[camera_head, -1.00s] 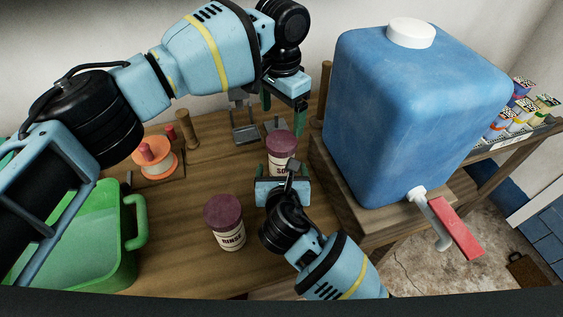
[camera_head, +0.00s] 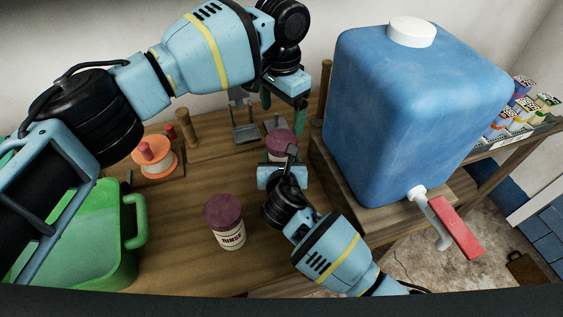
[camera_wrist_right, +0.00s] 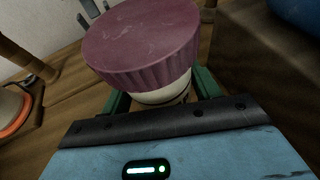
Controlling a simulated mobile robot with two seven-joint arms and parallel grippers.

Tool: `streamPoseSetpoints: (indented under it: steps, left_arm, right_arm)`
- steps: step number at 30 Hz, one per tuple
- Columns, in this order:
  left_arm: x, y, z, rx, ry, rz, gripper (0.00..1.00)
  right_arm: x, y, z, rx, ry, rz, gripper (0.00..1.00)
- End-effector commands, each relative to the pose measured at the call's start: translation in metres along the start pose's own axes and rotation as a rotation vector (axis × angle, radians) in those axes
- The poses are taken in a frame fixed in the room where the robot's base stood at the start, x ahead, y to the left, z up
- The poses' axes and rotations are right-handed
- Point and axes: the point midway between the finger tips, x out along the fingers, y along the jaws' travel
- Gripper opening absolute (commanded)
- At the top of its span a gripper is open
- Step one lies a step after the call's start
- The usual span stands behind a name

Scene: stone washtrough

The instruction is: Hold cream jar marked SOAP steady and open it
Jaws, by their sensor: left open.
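The cream jar marked SOAP (camera_head: 281,145) stands on the wooden bench, its dark purple ridged lid on top. In the right wrist view the jar (camera_wrist_right: 143,45) fills the space between my right gripper's green fingers. My right gripper (camera_head: 282,162) is at the jar's near side, with a finger on each side of the cream body below the lid. The fingers look spread, but their contact with the jar is hard to see. The jar's label is mostly hidden behind this gripper. My left gripper (camera_head: 282,106) is open and empty above and behind the lid, fingers pointing down.
A second cream jar marked RINSE (camera_head: 226,222) stands nearer on the bench. A large blue water tank (camera_head: 405,110) with a red-handled tap is close at right. A green basin (camera_head: 85,235) and an orange spool (camera_head: 155,160) are at left.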

Motion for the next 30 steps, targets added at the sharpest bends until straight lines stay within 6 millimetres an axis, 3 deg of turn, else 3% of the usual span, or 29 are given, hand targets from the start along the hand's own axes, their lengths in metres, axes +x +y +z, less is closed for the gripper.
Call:
streamPoseSetpoints:
  steps: [2, 14, 20, 30]
  left_arm:
    - [0.0000, 0.0000, 0.0000, 0.000, 0.000, 0.000, 0.86]
    - [0.0000, 0.0000, 0.0000, 0.015, 0.000, 0.000, 0.86]
    - [0.0000, 0.0002, -0.0001, 0.186, 0.000, 0.000, 0.86]
    - [0.0000, 0.0003, -0.0002, 0.740, 0.001, 0.000, 0.86]
  right_arm:
    - [-0.0001, 0.0000, -0.0001, 0.000, 0.000, 0.000, 0.51]
    - [-0.0002, -0.0001, -0.0003, 0.000, 0.000, 0.000, 0.00]
    - [-0.0001, -0.0002, -0.0004, -0.001, 0.001, 0.000, 0.00]
    - [-0.0001, -0.0002, -0.0005, -0.001, 0.001, -0.001, 0.00]
